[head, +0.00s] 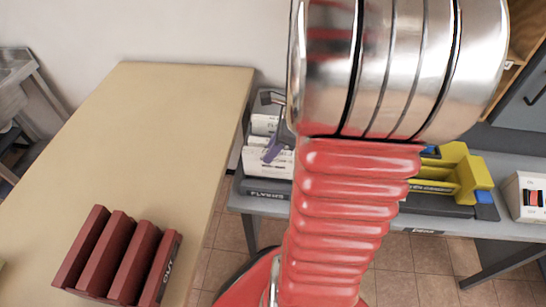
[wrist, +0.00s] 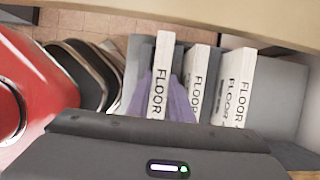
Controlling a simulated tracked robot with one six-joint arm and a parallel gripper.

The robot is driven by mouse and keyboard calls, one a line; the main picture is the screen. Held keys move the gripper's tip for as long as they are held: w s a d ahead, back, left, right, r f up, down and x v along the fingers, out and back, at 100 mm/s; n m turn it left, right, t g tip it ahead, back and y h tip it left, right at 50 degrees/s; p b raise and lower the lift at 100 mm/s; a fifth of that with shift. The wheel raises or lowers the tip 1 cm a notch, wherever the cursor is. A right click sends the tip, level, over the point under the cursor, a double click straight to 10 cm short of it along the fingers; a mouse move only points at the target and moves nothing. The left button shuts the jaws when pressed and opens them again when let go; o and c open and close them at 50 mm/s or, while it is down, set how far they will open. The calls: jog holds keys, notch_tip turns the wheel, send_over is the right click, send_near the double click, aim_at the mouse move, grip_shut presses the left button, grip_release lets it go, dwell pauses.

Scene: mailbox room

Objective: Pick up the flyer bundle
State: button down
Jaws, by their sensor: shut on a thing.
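The flyer bundle (wrist: 161,70) is a white upright slab marked "FLOOR" in the wrist view. My gripper (wrist: 162,90) has its purple fingers on both sides of this bundle and is shut on it. In the head view a purple finger of my gripper (head: 273,148) shows among white bundles (head: 264,163) at a dark tray (head: 262,190) labelled "FLYERS". I cannot tell whether the held bundle is clear of the tray. My arm hides the tray's right part in the head view.
Other white "FLOOR" bundles (wrist: 236,88) stand close to the right in the wrist view. A tan table (head: 150,120) carries a dark red slotted rack (head: 120,255) at left. A yellow holder (head: 455,172) and a white box (head: 527,195) stand on the grey bench at right.

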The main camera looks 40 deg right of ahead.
notch_tip(320, 180, up, 4)
jog(key=shift+r, duration=0.15)
dwell(0.6)
